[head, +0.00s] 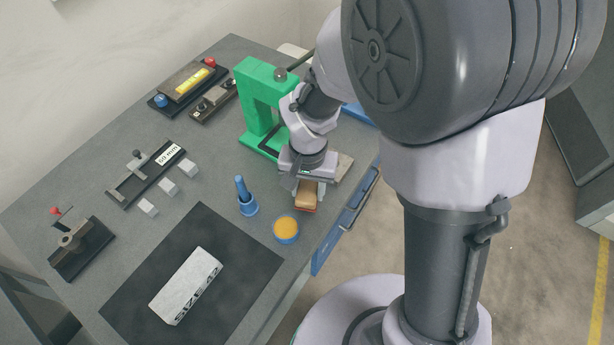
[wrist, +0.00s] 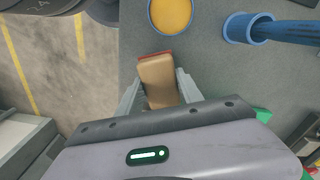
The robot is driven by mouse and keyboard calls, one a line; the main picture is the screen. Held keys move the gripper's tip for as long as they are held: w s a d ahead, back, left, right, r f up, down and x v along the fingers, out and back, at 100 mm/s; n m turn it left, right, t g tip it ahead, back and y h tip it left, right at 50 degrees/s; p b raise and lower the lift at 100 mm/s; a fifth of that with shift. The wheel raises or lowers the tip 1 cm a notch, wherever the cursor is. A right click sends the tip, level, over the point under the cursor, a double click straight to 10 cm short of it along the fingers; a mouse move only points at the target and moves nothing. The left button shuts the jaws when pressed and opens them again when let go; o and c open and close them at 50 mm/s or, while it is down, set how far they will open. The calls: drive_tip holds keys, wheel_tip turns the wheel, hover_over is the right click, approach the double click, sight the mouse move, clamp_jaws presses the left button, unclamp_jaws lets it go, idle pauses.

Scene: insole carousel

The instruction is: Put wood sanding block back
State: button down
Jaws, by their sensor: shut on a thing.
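The wood sanding block (head: 306,196) is a tan block with a reddish layer along its edge. My gripper (head: 307,188) points down at it near the table's right edge, beside the green press. In the wrist view the sanding block (wrist: 159,82) sits between the two grey fingers of my gripper (wrist: 158,98), which is shut on it. I cannot tell whether the block touches the table or is held just above it.
A blue-rimmed round pot with orange content (head: 286,229) and a blue holder with a blue tool (head: 246,200) stand close by. The green press (head: 254,95) is behind. A white block marked with a size (head: 185,285) lies on a dark mat (head: 232,247).

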sight(308, 197)
wheel_tip(308, 197, down, 3)
drive_tip(key=shift+f+b, duration=0.1)
drive_tip(key=shift+b, duration=0.4)
drive_tip(key=shift+s+r, duration=0.1)
drive_tip(key=shift+r, duration=0.1)
drive_tip(key=shift+f, duration=0.15)
drive_tip(key=c, duration=0.8)
unclamp_jaws()
drive_tip(key=shift+o, duration=0.2)
wheel_tip(308, 197, up, 12)
drive_tip(key=p, duration=0.5)
drive_tip(key=shift+r, duration=0.25)
drive_tip(key=s+d+r+t+y, duration=0.1)
drive_tip(key=s+d+r+t, duration=0.2)
drive_tip(key=s+r, duration=0.2)
drive_tip(key=s+d+r+m+t+y, duration=0.1)
drive_tip(key=s+d+r+t, duration=0.1)
drive_tip(key=s+r, duration=0.4)
wheel_tip(308, 197, up, 4)
drive_tip(key=shift+d+r+t, duration=0.2)
drive_tip(key=shift+d+t, duration=0.2)
drive_tip(key=shift+d, duration=0.5)
